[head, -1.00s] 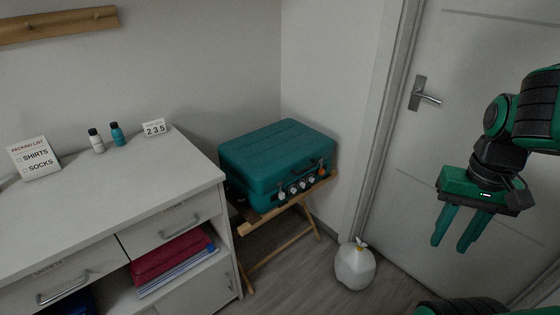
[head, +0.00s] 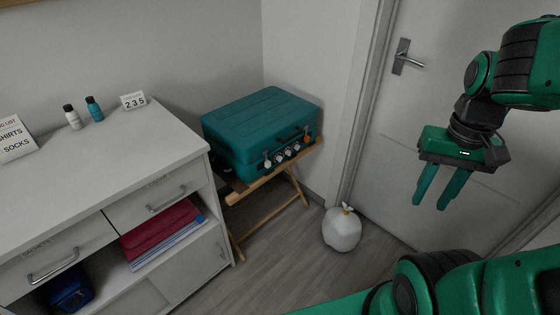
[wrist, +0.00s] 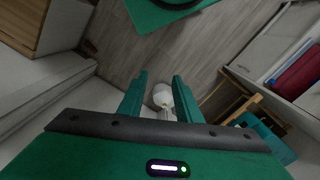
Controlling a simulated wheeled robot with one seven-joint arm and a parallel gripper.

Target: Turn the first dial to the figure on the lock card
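A teal suitcase (head: 262,122) lies shut on a wooden folding stand (head: 262,184). Several small pale dials (head: 287,153) sit in a row on its front side; their figures are too small to read. The lock card (head: 134,101) stands on the white dresser top and reads 2 3 5. My gripper (head: 428,203) hangs to the right of the suitcase, in front of the door, apart from it. Its two green fingers are apart with nothing between them. In the wrist view my gripper (wrist: 156,85) points down toward the floor, and part of the suitcase (wrist: 262,135) shows at right.
A white tied bag (head: 342,229) stands on the floor right of the stand. The dresser (head: 110,175) fills the left, with two small bottles (head: 94,108) and a packing list (head: 14,139) on top. A door (head: 450,60) is behind my arm. Floor before the stand is clear.

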